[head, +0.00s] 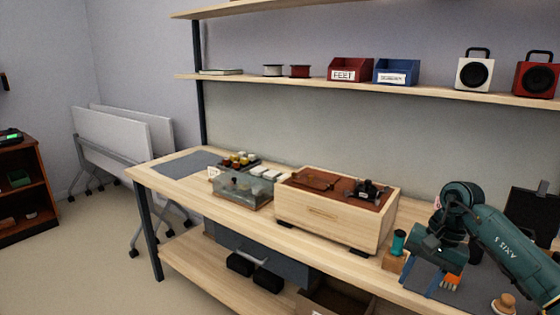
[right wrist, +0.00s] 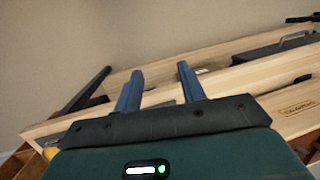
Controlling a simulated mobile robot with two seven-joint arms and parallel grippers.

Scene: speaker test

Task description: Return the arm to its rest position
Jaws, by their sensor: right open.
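My right arm, dark teal, comes in from the right in the head view and bends down at the front right of the workbench (head: 290,232). My right gripper (head: 441,288) points downward near the bench's front edge, its blue fingers partly hidden by its body. In the right wrist view the two blue fingers of the right gripper (right wrist: 160,70) stand apart with nothing between them. My left arm and left gripper are not in view.
A wooden speaker box (head: 325,215) with a brown top stands mid-bench, left of my gripper. A clear case (head: 240,190) is further left. A teal spool (head: 398,243) stands close beside the gripper. A wooden knob-like piece (head: 503,304) lies front right. A shelf (head: 430,90) spans above.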

